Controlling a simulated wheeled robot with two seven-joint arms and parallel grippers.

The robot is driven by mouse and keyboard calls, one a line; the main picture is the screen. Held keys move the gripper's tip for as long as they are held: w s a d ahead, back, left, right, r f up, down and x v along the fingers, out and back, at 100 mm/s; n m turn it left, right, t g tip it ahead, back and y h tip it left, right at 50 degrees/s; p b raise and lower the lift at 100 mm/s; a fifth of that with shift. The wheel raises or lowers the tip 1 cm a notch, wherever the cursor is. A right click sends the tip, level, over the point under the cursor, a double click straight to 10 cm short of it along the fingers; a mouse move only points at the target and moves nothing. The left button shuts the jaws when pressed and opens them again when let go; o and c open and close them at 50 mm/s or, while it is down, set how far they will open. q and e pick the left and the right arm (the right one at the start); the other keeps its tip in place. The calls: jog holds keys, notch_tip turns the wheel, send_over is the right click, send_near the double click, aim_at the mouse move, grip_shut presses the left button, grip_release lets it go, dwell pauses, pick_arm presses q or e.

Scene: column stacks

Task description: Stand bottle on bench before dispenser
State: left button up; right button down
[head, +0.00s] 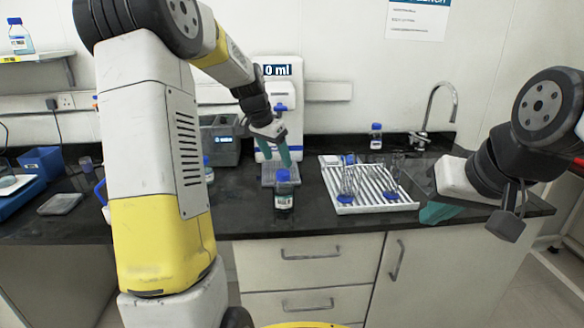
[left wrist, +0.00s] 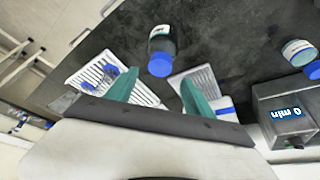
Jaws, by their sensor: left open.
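A dark bottle with a blue cap (head: 284,192) stands upright on the black bench (head: 240,215), near its front edge. My left gripper (head: 276,156) is open and empty above and behind the bottle, by the dispenser's front. In the left wrist view the bottle (left wrist: 161,45) is beyond the open fingertips (left wrist: 160,82), apart from them. My right gripper (head: 440,208) is at the right over the bench edge; its jaws are not clear.
A white ribbed rack (head: 345,208) with glassware and blue pieces lies right of the bottle. A small blue-capped bottle (head: 376,137) and a tap (head: 440,105) are behind it. A grey device (head: 220,140) stands left of the dispenser. Bare bench lies left of the bottle.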

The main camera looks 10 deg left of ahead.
pick_arm(q)
jog(key=s+d+r+n+t, duration=0.1)
jog(key=s+d+r, duration=0.1)
jog(key=s+r, duration=0.5)
jog(key=s+d+r+n, duration=0.1)
jog(key=s+d+r, duration=0.15)
jog(key=s, duration=0.75)
jog(key=s+d+f+n+t, duration=0.1)
jog(key=s+f+n, duration=0.1)
jog(key=s, duration=1.2)
jog(key=shift+d+f+n, duration=0.25)
jog(key=shift+f+n, duration=0.1)
jog(key=shift+n, duration=0.25)
